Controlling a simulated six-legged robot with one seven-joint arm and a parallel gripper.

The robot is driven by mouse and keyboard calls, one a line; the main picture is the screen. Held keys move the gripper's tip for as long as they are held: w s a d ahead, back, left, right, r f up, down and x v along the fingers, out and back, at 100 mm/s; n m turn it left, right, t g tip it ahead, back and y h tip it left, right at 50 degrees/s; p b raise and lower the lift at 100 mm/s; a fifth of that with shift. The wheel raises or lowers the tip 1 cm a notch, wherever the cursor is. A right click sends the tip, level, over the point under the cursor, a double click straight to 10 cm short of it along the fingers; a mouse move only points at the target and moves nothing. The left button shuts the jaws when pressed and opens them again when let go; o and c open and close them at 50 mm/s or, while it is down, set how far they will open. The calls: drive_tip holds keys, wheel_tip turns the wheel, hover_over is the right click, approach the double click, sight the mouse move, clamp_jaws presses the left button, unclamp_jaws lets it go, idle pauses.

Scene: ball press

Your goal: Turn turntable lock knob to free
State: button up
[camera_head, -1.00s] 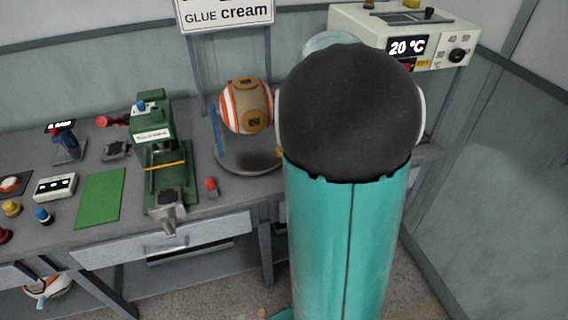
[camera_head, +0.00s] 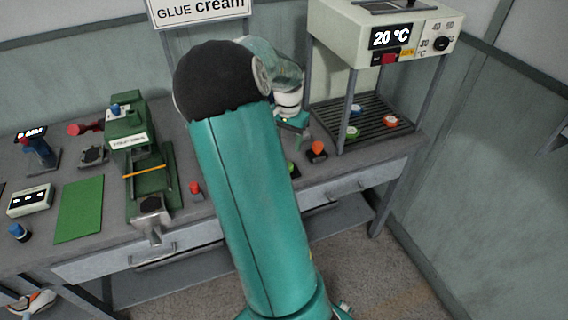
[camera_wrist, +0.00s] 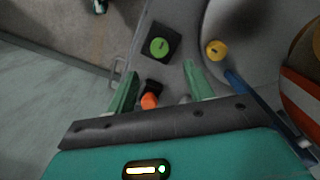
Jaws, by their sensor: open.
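The turntable (camera_wrist: 243,66) shows at the right of the wrist view as a grey disc, with part of the orange, white and tan ball (camera_wrist: 302,88) on it. A yellow knob (camera_wrist: 216,50) sits at its edge, and a green round knob (camera_wrist: 159,47) on a black square plate lies left of it. I cannot tell for sure which one is the lock knob. My gripper (camera_wrist: 160,70) is open and empty, its green fingers pointing toward the green knob. In the head view my gripper (camera_head: 299,137) is above the bench; my arm hides the turntable and ball.
An orange knob on a black base (camera_head: 317,149) is close to my gripper; it also shows between the fingers in the wrist view (camera_wrist: 149,101). A blue rod (camera_wrist: 255,102) runs beside the right finger. The heater (camera_head: 365,112) stands right, the green press (camera_head: 135,150) left.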

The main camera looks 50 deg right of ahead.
wheel_tip(320, 180, down, 11)
drive_tip(key=shift+s+r, duration=0.15)
drive_tip(key=c, duration=1)
